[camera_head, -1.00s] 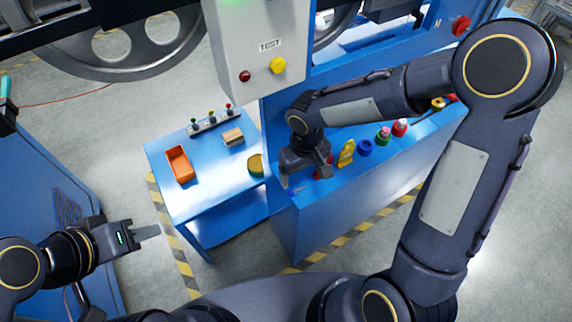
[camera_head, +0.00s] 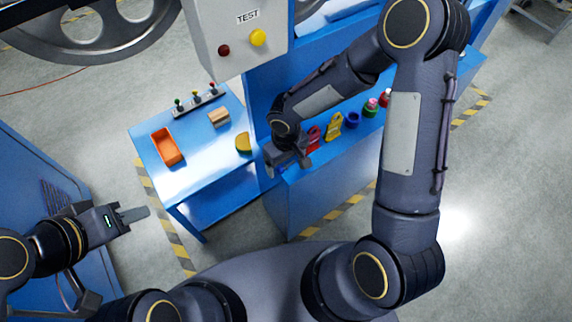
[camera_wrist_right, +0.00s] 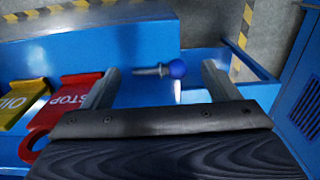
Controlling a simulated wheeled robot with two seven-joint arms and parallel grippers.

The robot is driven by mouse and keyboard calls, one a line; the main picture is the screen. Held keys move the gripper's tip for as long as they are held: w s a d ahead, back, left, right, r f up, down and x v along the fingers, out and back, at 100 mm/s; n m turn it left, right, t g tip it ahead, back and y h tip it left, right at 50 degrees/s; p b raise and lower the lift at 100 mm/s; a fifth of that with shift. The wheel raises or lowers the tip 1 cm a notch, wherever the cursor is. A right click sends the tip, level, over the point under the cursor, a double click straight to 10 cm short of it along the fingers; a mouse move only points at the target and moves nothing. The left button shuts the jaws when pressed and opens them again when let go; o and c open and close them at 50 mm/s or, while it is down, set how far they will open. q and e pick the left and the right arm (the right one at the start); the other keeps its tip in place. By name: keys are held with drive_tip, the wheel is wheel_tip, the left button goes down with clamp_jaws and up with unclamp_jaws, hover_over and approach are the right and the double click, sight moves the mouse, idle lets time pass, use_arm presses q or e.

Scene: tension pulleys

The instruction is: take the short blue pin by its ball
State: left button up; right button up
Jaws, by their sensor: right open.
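The short blue pin (camera_wrist_right: 178,69) lies on the blue ledge in the right wrist view, its blue ball to the right and its thin metal shaft pointing left. My right gripper (camera_wrist_right: 160,76) is open, with one finger on each side of the pin; the ball is nearer the right finger. No finger touches the pin. In the head view my right gripper (camera_head: 290,157) is over the ledge's left end, and I cannot make out the pin there. My left gripper (camera_head: 134,215) is far left, away from the ledge; its jaw opening is unclear.
A red STOP tag (camera_wrist_right: 78,93) lies beside the left finger, with a yellow tag (camera_wrist_right: 20,103) further left. A blue cup (camera_head: 352,120) stands farther along the ledge. The side table holds an orange bin (camera_head: 167,147). A control box (camera_head: 235,40) hangs above.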

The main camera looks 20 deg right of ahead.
drive_tip(key=c, duration=1.1)
drive_tip(key=shift+o, duration=0.2)
drive_tip(key=shift+r, duration=0.1)
